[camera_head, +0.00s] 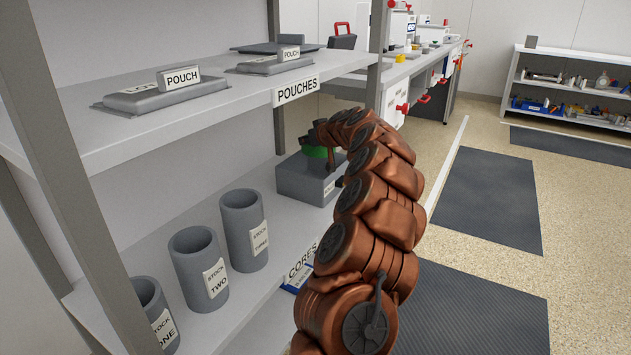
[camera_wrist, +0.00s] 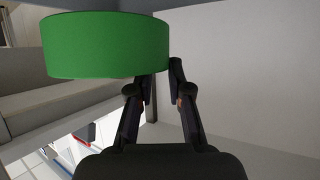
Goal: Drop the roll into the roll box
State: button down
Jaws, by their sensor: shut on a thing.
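A green roll (camera_wrist: 105,46) fills the upper left of the wrist view. My gripper (camera_wrist: 161,72) is shut on its right edge. In the head view only a small part of the roll (camera_head: 316,152) shows under my gripper (camera_head: 322,140), at the far end of my arm. The grey box (camera_head: 300,181) stands on the lower shelf, just below the roll in the picture. Its label is mostly hidden by my arm, so I cannot read it. I cannot tell whether the roll touches the box or hangs above it.
Three grey stock cylinders (camera_head: 199,268) stand on the lower shelf (camera_head: 255,318), left of the box. The upper shelf (camera_head: 225,102) carries flat pouches. A shelf post (camera_head: 373,85) rises near my arm. Dark mats (camera_head: 490,200) lie on open floor to the right.

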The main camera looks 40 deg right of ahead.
aim_at(312, 151)
jog(key=shift+f+b, duration=0.75)
jog(key=shift+f, duration=1.45)
jog(key=c, duration=1)
grip_release()
jog(key=shift+s, duration=0.1)
jog(key=shift+s+r, duration=0.4)
jog(key=shift+s, duration=0.25)
jog(key=v, duration=1)
jog(key=shift+s+a, duration=0.2)
jog(key=shift+a, duration=0.05)
